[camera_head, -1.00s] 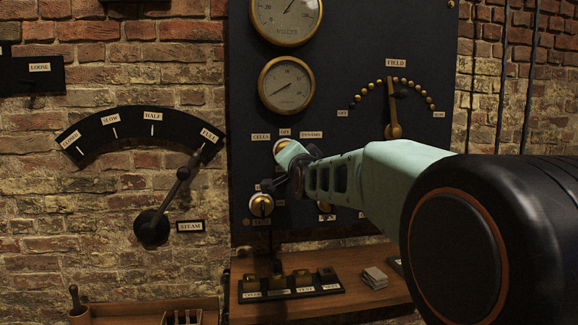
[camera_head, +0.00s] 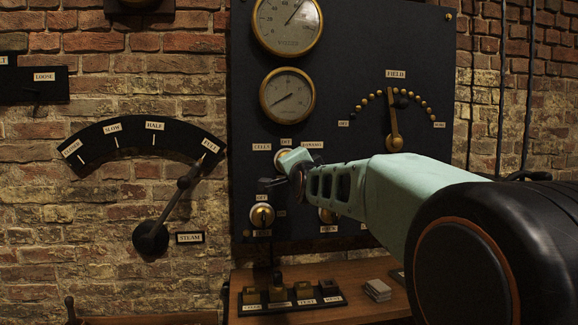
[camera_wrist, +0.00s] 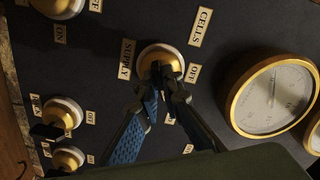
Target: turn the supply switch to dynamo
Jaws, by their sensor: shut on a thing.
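The supply switch is a round brass knob on a pale base, set in the dark panel. It shows in the wrist view (camera_wrist: 160,55) beside the SUPPLY label, with CELLS and OFF labels near it. In the head view the switch (camera_head: 283,153) sits under the CELLS, OFF and DYNAMO labels and is mostly hidden by my gripper (camera_head: 288,166). In the wrist view my gripper's blue-padded fingers (camera_wrist: 163,80) are shut on the switch's handle. The fingers cover the handle, so I cannot tell which label it points to.
Other knobs sit nearby, one below the supply switch (camera_head: 262,214). Two gauges (camera_head: 288,95) are above it and the field lever (camera_head: 394,125) is to the right. A wooden shelf (camera_head: 345,309) juts out below. The steam lever (camera_head: 172,212) is on the brick wall at left.

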